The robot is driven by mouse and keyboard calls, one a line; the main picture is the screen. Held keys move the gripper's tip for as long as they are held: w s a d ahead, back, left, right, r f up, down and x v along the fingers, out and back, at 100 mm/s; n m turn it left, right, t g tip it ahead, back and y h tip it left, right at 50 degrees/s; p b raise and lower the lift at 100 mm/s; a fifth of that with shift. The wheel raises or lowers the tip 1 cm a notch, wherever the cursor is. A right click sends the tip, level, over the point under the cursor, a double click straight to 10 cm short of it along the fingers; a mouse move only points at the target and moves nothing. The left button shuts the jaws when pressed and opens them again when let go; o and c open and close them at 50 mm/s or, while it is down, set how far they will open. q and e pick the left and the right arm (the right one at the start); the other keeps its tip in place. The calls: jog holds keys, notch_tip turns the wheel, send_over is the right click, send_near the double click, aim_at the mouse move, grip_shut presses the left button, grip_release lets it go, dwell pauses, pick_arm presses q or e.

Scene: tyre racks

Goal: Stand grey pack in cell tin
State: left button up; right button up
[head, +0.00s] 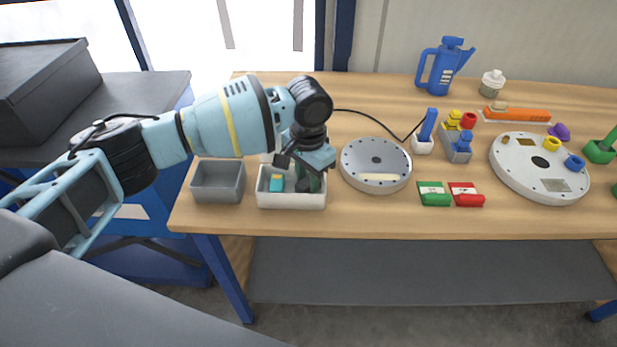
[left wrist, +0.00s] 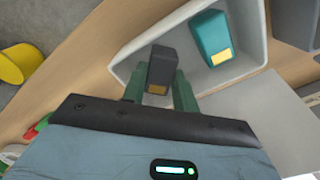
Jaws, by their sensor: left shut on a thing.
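My left gripper (head: 309,181) points down into the white open tin (head: 292,201) at the left of the bench. It is shut on the dark grey pack (left wrist: 162,68), which sits between the green fingers in the left wrist view and has a yellowish patch at its near end. In the head view the gripper mostly hides this pack. A teal pack (head: 276,184) with a yellow patch stands in the same tin, beside the grey pack and apart from it; it also shows in the left wrist view (left wrist: 212,38). I cannot tell whether the grey pack touches the tin's floor. My right gripper is out of view.
A grey bin (head: 218,183) stands just left of the tin. A round grey plate (head: 376,163) is close on its right. Green (head: 434,194) and red (head: 466,194) boxes lie further right. The front strip of the bench is clear.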

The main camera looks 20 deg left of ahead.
aim_at(308, 181)
pick_arm(q)
jog(key=shift+f, duration=0.2)
jog(key=o, duration=0.8)
jog(key=shift+f, duration=0.15)
jog(key=shift+c, duration=0.2)
notch_tip(308, 181, up, 12)
jog(key=shift+p, duration=0.45)
